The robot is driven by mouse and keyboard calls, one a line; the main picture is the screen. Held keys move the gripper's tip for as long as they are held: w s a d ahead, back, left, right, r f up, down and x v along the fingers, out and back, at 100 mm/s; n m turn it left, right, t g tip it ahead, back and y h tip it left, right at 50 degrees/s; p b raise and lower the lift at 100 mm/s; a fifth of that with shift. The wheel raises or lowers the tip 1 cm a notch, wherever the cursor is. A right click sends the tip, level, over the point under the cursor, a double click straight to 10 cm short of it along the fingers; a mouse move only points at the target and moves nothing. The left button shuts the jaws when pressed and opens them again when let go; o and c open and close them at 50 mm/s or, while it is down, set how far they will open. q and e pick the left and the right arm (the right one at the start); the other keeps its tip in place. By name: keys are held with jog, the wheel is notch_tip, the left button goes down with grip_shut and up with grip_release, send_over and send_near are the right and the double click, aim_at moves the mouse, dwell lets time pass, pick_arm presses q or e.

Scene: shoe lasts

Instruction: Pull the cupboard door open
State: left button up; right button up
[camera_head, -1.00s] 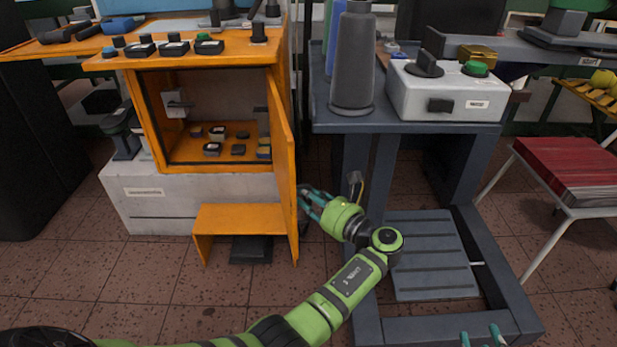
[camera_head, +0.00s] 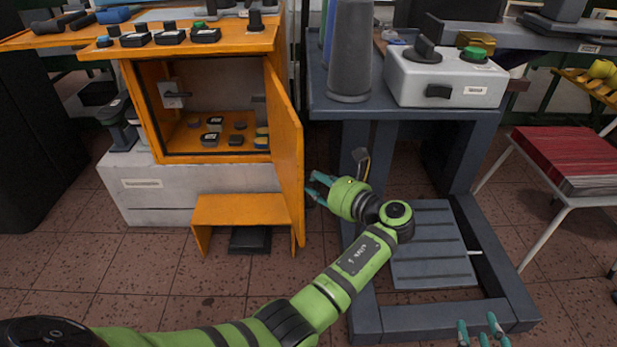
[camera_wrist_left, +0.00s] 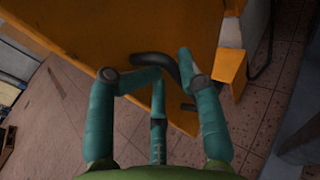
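The cupboard door (camera_head: 287,150) is the orange panel hinged on the right of the orange cupboard (camera_head: 145,110); it stands open, seen nearly edge-on. In the left wrist view the door (camera_wrist_left: 100,30) fills the top, and its dark curved handle (camera_wrist_left: 150,62) lies among my fingers. My left gripper (camera_head: 315,188) is at the door's outer face, with its fingers (camera_wrist_left: 172,75) bent inward around the handle; part of the handle is hidden behind them. My right gripper (camera_head: 481,330) shows only its fingertips at the bottom right, spread apart and empty.
An orange step (camera_head: 240,208) stands on the floor below the cupboard. A dark grey machine stand (camera_head: 410,128) is close to the right of my left arm. Small dark items lie inside the cupboard.

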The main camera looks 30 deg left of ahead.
pick_arm(q)
jog(key=w+d+b, duration=0.3)
jog(key=d+b, duration=0.1)
jog(key=d, duration=0.1)
jog(key=shift+d, duration=0.4)
dwell(0.3)
jog(key=shift+p, duration=0.4)
jog(key=shift+f, duration=0.1)
